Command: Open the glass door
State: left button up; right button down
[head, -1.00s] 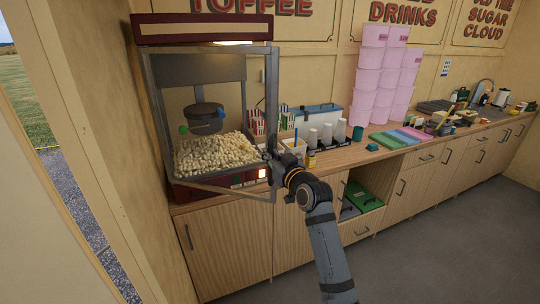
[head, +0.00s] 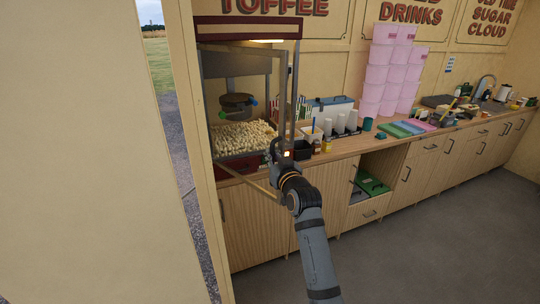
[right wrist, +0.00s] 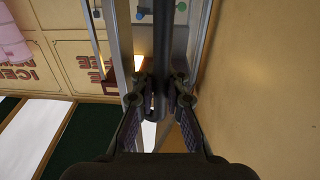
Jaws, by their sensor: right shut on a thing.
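The popcorn machine (head: 250,27) stands on the left end of the counter, with popcorn (head: 245,137) heaped inside under a kettle. Its metal-framed glass door (head: 248,183) stands swung out from the front; the lower rail slants out from the left side toward my gripper. My right gripper (head: 284,160) is at the free upright of the door. In the right wrist view both fingers (right wrist: 159,88) close on a dark upright bar of the door (right wrist: 160,45). I cannot tell handle from frame there. My left gripper is out of view.
The counter (head: 345,147) runs right with a black container (head: 302,150), white cup stacks (head: 338,124), pink tubs (head: 385,75) and coloured boards. A pale wall edge (head: 190,150) stands close on the left. Grey floor (head: 420,240) before the cabinets is clear.

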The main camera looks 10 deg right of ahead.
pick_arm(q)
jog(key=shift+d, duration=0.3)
pick_arm(e)
jog(key=shift+d+f, duration=0.15)
jog(key=c, duration=1.8)
grip_release()
jog(key=o, duration=0.4)
jog(key=shift+s+d+r, duration=0.2)
jog(key=shift+s, duration=0.15)
jog(key=shift+w+a, duration=0.1)
jog(key=shift+w, duration=0.05)
jog(key=shift+s+f, duration=0.1)
jog(key=shift+s, duration=0.1)
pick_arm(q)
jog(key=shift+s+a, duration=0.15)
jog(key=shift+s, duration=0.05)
pick_arm(e)
jog(key=s, duration=0.4)
jog(key=s+d, duration=0.1)
jog(key=s, duration=0.6)
jog(key=shift+s+d, duration=0.15)
jog(key=shift+s, duration=0.2)
